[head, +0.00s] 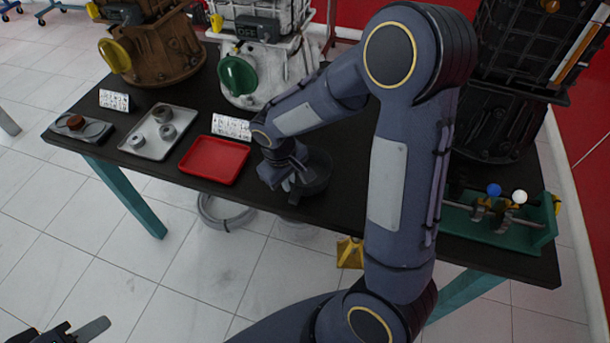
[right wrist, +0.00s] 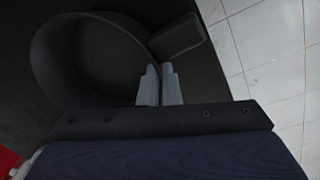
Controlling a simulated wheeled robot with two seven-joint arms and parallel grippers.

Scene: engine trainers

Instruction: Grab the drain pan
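The drain pan (head: 318,172) is a black round pan on the dark table, partly hidden behind my right gripper in the head view. In the right wrist view the pan (right wrist: 85,55) shows its round wall and a flat tab (right wrist: 180,37) on its side. My right gripper (head: 290,185) is at the pan's near left edge. Its two fingers (right wrist: 159,72) are close together, one on each side of the pan's wall, with the wall between them. My left gripper (head: 80,330) is low at the left, away from the table and partly cut off.
A red tray (head: 214,160), a grey tray with small parts (head: 143,147) and another small tray (head: 98,132) lie to the left. Engines (head: 160,50) stand behind. A green fixture (head: 515,229) stands at right. White signs (head: 231,126) stand nearby.

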